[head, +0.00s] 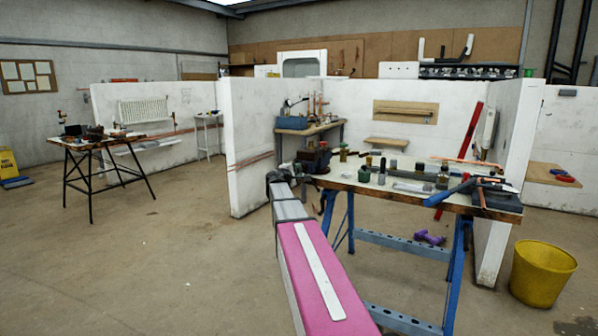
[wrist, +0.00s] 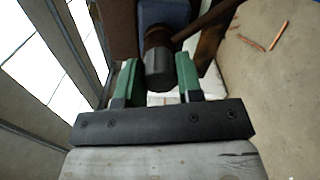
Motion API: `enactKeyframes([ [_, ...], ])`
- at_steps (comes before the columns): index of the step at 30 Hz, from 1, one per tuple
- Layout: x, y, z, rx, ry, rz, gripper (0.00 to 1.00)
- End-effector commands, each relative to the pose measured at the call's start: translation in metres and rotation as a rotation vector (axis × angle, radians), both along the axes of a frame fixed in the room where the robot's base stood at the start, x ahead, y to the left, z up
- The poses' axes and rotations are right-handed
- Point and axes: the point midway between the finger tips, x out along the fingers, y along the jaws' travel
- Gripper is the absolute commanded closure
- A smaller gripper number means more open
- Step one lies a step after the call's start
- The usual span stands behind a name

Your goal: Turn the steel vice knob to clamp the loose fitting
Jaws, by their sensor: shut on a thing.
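The vice (head: 316,158) is a dark shape at the left end of the near workbench, small and partly hidden by my arm in the head view. In the wrist view its blue and rusty brown body (wrist: 165,12) fills the top middle. The steel knob (wrist: 159,70) is a dark grey cylinder with a brown collar behind it. My gripper (wrist: 158,78) has its green-padded fingers on either side of the knob and is shut on it. In the head view my gripper (head: 282,177) reaches the bench's left end. I cannot make out the loose fitting.
The workbench (head: 405,187) holds several small cans and fittings, plus a blue-handled tool (head: 450,191) at right. A yellow bucket (head: 542,273) stands on the floor at right. White partitions stand behind. Floor to the left is clear up to a second bench (head: 97,142).

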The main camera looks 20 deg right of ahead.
Motion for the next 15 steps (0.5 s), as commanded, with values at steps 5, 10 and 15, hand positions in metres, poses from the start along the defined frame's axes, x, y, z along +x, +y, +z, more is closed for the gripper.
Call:
enactKeyframes([
  [5, -0.003, 0.0024, -0.0015, 0.124, -0.153, 0.001, 1.0],
  [10, -0.003, 0.0023, -0.0016, 0.206, -0.259, 0.0, 1.0],
  [15, -0.0031, 0.0024, -0.0016, 0.223, -0.28, 0.0, 1.0],
])
